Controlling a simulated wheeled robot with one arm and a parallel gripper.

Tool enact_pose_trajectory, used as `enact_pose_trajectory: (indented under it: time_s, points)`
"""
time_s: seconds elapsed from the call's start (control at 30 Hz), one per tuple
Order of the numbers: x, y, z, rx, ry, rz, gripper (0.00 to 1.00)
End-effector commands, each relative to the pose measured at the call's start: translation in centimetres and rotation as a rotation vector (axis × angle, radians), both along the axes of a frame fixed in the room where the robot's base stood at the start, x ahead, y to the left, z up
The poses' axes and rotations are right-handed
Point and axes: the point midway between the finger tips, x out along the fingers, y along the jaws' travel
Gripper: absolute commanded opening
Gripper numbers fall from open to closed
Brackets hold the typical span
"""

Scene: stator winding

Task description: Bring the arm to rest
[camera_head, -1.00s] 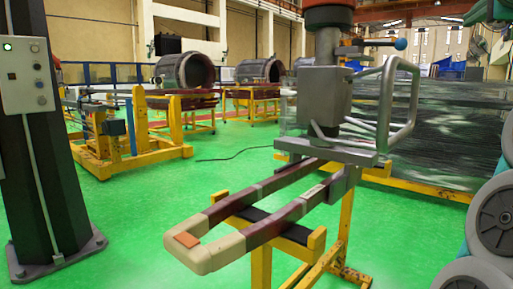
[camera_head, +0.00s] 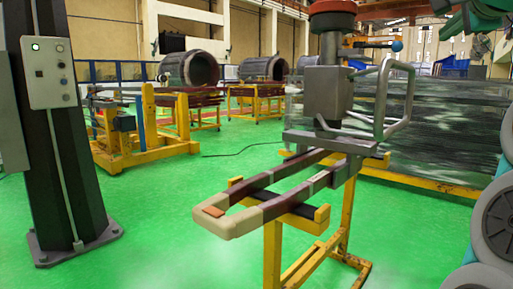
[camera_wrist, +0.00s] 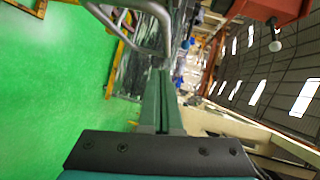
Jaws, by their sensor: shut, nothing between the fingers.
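My gripper (camera_wrist: 162,85) shows in the wrist view as two long green fingers lying side by side, shut and empty. They point away from the black mounting plate at the bottom. Nothing touches the fingertips.
A long coil (camera_head: 265,198) with a cream end rests on a yellow stand (camera_head: 272,255), under a grey machine head (camera_head: 328,92) with a bent tube handle (camera_head: 410,100). A dark column (camera_head: 68,150) with a control box (camera_head: 50,72) stands left. Green floor is clear between.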

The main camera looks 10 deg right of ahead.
Motion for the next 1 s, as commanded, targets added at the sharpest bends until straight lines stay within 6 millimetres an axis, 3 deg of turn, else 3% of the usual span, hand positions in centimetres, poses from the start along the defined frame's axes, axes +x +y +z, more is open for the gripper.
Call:
enact_pose_trajectory:
  time_s: [0.23, 0.33, 0.57, 0.77, 1.0]
  points:
    - [3.0, 4.2, -3.6, -0.068, 0.138, 0.117, 0.0]
    - [4.5, 6.7, -6.1, -0.109, 0.22, 0.187, 0.0]
    - [7.0, 15.1, -15.2, -0.254, 0.48, 0.425, 0.0]
    - [6.1, 22.0, -24.5, -0.384, 0.702, 0.647, 0.0]
    - [1.2, 28.5, -36.0, -0.518, 0.95, 0.918, 0.0]
